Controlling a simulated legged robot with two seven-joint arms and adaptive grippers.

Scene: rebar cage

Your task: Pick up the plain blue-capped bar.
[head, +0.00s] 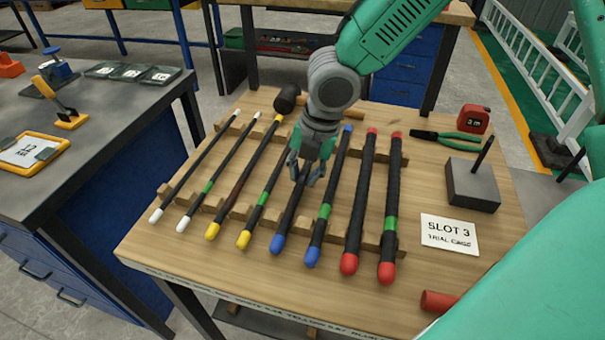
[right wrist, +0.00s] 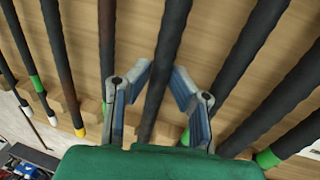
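The plain blue-capped bar (head: 289,213) is dark, with no green band showing, and lies on the wooden rack between a green-banded yellow-capped bar (head: 265,197) and a green-banded blue-capped bar (head: 323,212). Its near blue cap (head: 277,244) is clear; its far end is hidden behind my right arm. My right gripper (head: 305,176) is over the bar's middle. In the right wrist view, the right gripper (right wrist: 162,75) is open, with one finger on each side of the dark bar (right wrist: 169,40). Whether the fingers touch it I cannot tell. My left gripper is not in view.
Two white-capped bars and a plain yellow-capped bar (head: 240,180) lie left; two red-capped bars (head: 362,200) lie right. A black-headed mallet (head: 287,98) lies behind. Pliers (head: 447,138), a tape measure (head: 472,119), a grey block (head: 472,184) and a slot card (head: 449,234) are right.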

